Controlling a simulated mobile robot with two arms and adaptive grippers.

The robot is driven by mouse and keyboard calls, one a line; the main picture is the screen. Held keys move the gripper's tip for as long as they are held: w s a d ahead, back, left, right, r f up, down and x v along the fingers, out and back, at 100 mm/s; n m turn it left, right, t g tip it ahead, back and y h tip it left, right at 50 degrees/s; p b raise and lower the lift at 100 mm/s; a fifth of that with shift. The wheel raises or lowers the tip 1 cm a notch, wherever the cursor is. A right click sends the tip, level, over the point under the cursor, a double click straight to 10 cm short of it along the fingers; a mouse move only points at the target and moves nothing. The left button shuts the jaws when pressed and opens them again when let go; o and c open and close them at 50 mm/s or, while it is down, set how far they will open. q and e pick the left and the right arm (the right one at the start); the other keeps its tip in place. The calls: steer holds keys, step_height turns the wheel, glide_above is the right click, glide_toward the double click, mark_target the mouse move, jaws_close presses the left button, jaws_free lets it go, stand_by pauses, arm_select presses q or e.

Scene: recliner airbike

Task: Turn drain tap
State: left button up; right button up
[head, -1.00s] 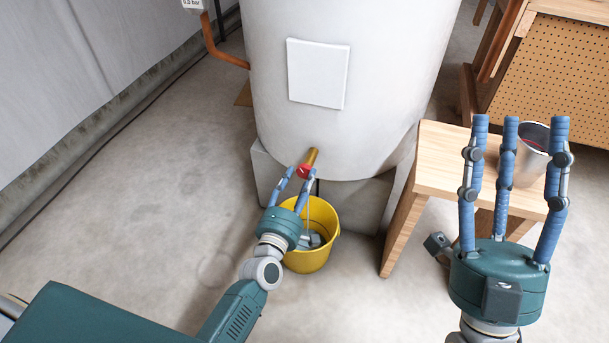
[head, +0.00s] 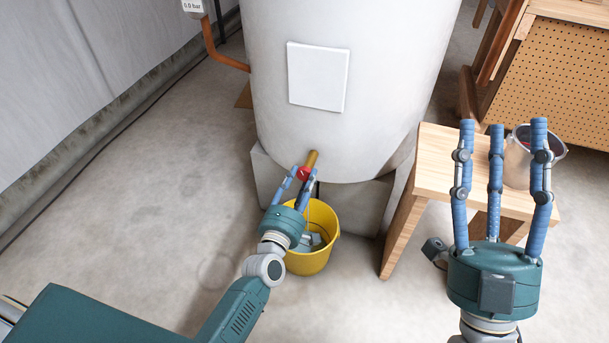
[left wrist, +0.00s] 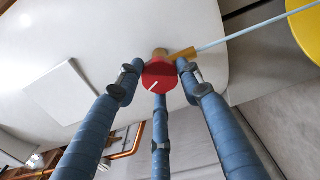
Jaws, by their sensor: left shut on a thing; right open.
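The drain tap has a red round knob (head: 304,173) with a white mark, on a brass pipe (head: 313,158) low on the front of the grey tank (head: 345,30). My left gripper (head: 305,176) is shut on the red knob. In the left wrist view its blue fingers surround the knob (left wrist: 159,77), and the white mark lies slanted. A brass spout (left wrist: 184,53) comes out beside the knob, with a thin pale blue stream or hose (left wrist: 255,28) running from it toward the yellow bucket (head: 324,218). My right gripper (head: 502,130) is open and empty at the right.
The yellow bucket stands on the floor below the tap, with grey content in it. A wooden stool (head: 440,150) at the right bears a metal bucket (head: 518,165). A gauge (head: 194,6) reads 0.0 bar. Floor at the left is clear.

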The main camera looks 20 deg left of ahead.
arm_select(q)
steer(key=shift+m+p, duration=0.4)
steer(key=shift+m, duration=0.7)
arm_select(e)
steer(key=w+f+g, duration=0.2)
steer(key=f, duration=0.1)
steer(key=w+f+h, duration=0.1)
steer(key=shift+w+a+f+g, duration=0.25)
steer(key=shift+w+g, duration=0.1)
steer(key=shift+g, duration=0.05)
arm_select(q)
steer(key=o, duration=0.5)
steer(key=m+p, duration=0.1)
steer(key=m, duration=0.1)
steer(key=shift+m, duration=0.4)
steer(key=shift+o, duration=0.3)
arm_select(e)
step_height(320, 180, down, 7)
steer(key=w+g+h, duration=0.1)
steer(key=w+g, duration=0.1)
steer(key=g, duration=0.1)
steer(key=shift+w+r+g, duration=0.2)
steer(key=shift+w+g, duration=0.05)
steer(key=shift+g, duration=0.05)
steer(key=shift+d, duration=0.1)
